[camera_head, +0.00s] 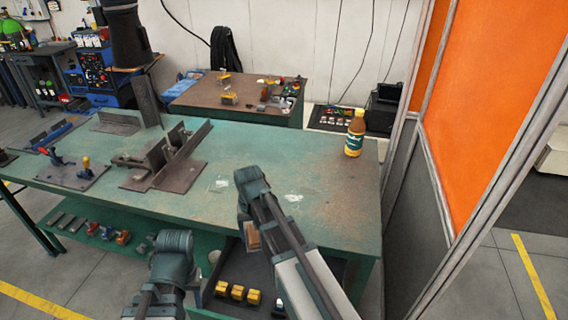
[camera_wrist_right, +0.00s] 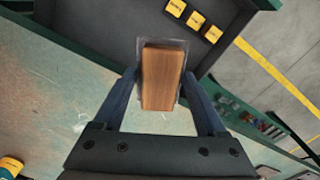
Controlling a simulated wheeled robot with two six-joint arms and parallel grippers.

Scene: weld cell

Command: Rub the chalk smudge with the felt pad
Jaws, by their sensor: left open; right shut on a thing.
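The felt pad shows as a wooden-backed block (camera_wrist_right: 162,78), held between the two fingers of my right gripper (camera_wrist_right: 165,100). In the head view the block (camera_head: 252,236) hangs below my right wrist at the bench's front edge; the fingers are mostly hidden there. I cannot tell which is the chalk smudge. My left gripper (camera_head: 196,287) is low in front of the bench, mostly hidden by its wrist, open.
A yellow-brown bottle (camera_head: 355,133) stands at the right of the green bench (camera_head: 325,180). Metal fixtures (camera_head: 165,160) stand on its left half. A dark tray with yellow blocks (camera_head: 237,292) lies below the front edge. An orange panel (camera_head: 490,70) stands at the right.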

